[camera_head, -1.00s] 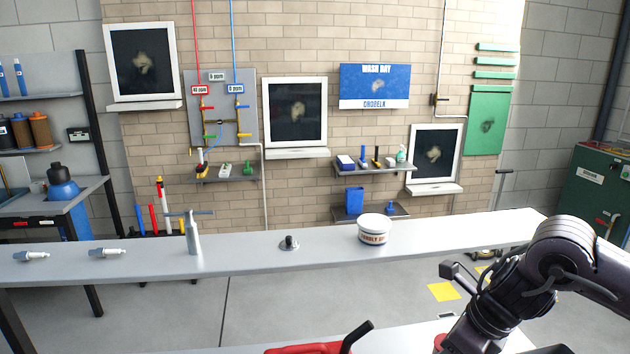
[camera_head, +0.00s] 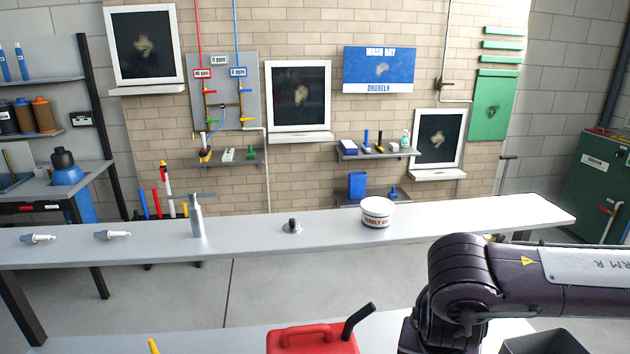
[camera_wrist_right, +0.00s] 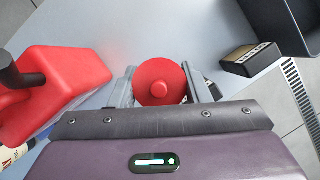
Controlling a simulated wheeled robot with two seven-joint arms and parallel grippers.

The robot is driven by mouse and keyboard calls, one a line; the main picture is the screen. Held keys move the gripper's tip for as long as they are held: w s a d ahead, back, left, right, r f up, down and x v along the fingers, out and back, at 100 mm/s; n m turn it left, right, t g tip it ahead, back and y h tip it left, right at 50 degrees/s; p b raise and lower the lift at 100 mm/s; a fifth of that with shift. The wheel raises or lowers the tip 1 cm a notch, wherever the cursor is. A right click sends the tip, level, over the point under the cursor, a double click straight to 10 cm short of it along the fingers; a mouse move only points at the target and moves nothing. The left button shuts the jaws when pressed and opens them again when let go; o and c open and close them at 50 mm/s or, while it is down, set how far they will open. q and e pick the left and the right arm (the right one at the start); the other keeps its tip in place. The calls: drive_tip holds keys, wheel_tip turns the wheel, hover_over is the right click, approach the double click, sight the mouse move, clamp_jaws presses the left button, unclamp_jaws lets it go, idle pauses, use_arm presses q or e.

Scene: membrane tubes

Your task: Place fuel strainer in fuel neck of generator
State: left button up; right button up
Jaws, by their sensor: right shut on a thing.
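In the right wrist view my right gripper (camera_wrist_right: 160,88) is shut on a red round piece (camera_wrist_right: 152,68) with a small knob in its middle. One finger is on each side of it, seen from above. I cannot tell whether this piece is the strainer or a cap, or whether it touches the table. In the head view my right arm comes in from the right, and its gripper is below the frame. No generator or fuel neck can be made out. My left gripper is not in view.
A red fuel can (camera_head: 312,338) with a black spout stands on the near table, left of my right gripper. A dark bin (camera_head: 545,342) and a small black-and-tan box (camera_wrist_right: 250,58) are to the right. A long grey bench (camera_head: 250,243) holds a tub (camera_head: 377,212) and small parts.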

drive_tip(key=m, duration=0.1)
drive_tip(key=m+h, duration=0.1)
drive_tip(key=s+m, duration=0.1)
drive_tip(key=m, duration=0.1)
drive_tip(key=shift+a+f+g, duration=0.3)
drive_tip(key=shift+a+g, duration=0.05)
drive_tip(key=shift+g, duration=0.05)
drive_tip(key=m, duration=0.1)
drive_tip(key=m+g+h, duration=0.1)
drive_tip(key=m, duration=0.1)
drive_tip(key=shift+s+a+f, duration=0.15)
drive_tip(key=shift+s+f, duration=0.05)
drive_tip(key=shift+s, duration=0.1)
drive_tip(key=s+f+m+g+y, duration=0.1)
drive_tip(key=s+m+g+y, duration=0.1)
drive_tip(key=m, duration=1)
drive_tip(key=s+f+m+g+y, duration=0.1)
drive_tip(key=s+m+g, duration=0.3)
drive_tip(key=m, duration=0.8)
drive_tip(key=shift+d+f+g+y, duration=0.35)
drive_tip(key=shift+d+g+y, duration=0.05)
drive_tip(key=shift+d+g, duration=0.1)
